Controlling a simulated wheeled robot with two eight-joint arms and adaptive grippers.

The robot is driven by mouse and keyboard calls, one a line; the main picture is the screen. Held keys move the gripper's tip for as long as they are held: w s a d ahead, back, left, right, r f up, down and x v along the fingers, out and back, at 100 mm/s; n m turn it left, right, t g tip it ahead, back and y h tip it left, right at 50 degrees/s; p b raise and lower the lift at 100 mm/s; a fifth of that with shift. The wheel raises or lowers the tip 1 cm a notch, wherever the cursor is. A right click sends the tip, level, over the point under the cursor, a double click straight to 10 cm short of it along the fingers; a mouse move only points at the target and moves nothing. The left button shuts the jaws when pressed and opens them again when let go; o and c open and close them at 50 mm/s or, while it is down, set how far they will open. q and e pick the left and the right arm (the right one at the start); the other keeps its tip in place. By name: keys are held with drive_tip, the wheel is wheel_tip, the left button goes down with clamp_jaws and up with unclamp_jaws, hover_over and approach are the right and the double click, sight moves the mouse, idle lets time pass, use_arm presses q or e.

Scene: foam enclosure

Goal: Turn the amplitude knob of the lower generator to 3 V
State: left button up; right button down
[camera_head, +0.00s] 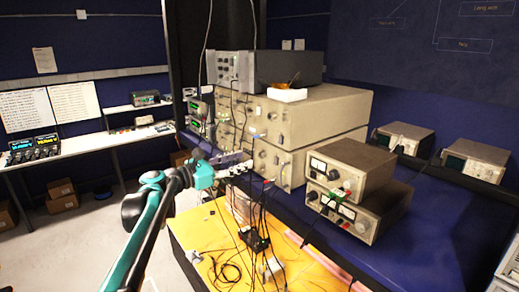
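Two grey-beige instruments with meters are stacked on the bench at centre right. The upper unit (366,162) sits on the lower unit (384,212), which has a meter and dark knobs (313,196) on its front. I cannot read its labels or the knob setting. My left gripper (243,167) reaches in from the left, in front of the larger stack and left of the two metered units, apart from them. Whether its fingers are open or shut is too small to tell. My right gripper is not in view.
Large beige instruments (318,108) are stacked behind my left gripper, with a dark unit on top. Cables and small black boxes (254,238) lie on the yellow board (205,238) in front. Two more instruments (404,138) stand at the back right. A side bench (85,143) is at left.

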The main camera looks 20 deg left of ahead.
sight(260, 155)
use_arm(q)
drive_tip(key=p+x, duration=0.1)
drive_tip(key=x, duration=0.5)
drive_tip(key=shift+w+a, duration=0.1)
clamp_jaws()
